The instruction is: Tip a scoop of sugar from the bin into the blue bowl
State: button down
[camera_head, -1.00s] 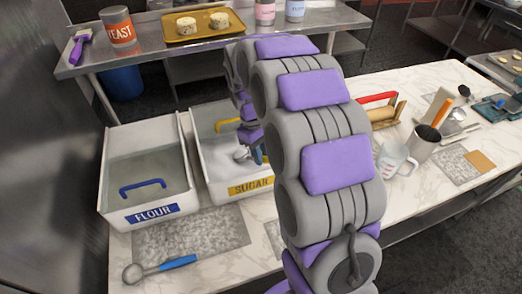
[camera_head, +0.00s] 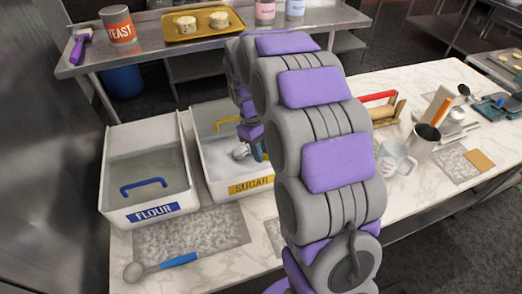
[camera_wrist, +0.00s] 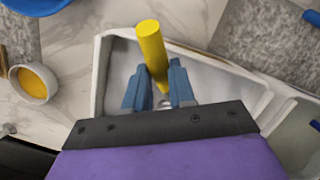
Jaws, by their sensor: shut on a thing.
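The white sugar bin (camera_head: 207,178), with a yellow SUGAR label, stands on the marble counter; it also shows in the wrist view (camera_wrist: 100,75). My gripper (camera_wrist: 160,92) is over this bin, its blue fingers shut on the yellow handle (camera_wrist: 151,48) of the sugar scoop. The scoop's metal part (camera_head: 241,151) shows just inside the bin in the head view. Its contents cannot be made out. The blue bowl (camera_wrist: 36,4) shows only in part at the top left of the wrist view. My arm hides that area in the head view.
The white flour bin (camera_head: 118,215) stands left of the sugar bin. A blue-handled scoop (camera_head: 178,260) lies in front. A small bowl with orange contents (camera_wrist: 35,84) lies left in the wrist view. A measuring jug (camera_head: 395,160) and steel cup (camera_head: 424,143) stand right of my arm.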

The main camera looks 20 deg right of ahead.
jog(key=shift+s+d+p+v, duration=0.15)
jog(key=shift+p+v, duration=0.35)
jog(key=shift+v, duration=0.4)
jog(key=shift+s+d+p+v, duration=0.1)
jog(key=shift+s+p+v, duration=0.1)
jog(key=shift+p+v, duration=0.5)
jog(key=shift+s+p+v, duration=0.15)
jog(key=shift+p+v, duration=0.2)
jog(key=shift+v, duration=0.7)
notch_tip(320, 180, up, 6)
jog(key=t+y, duration=0.1)
jog(key=t, duration=0.2)
jog(key=shift+y, duration=0.4)
jog(key=shift+s, duration=0.1)
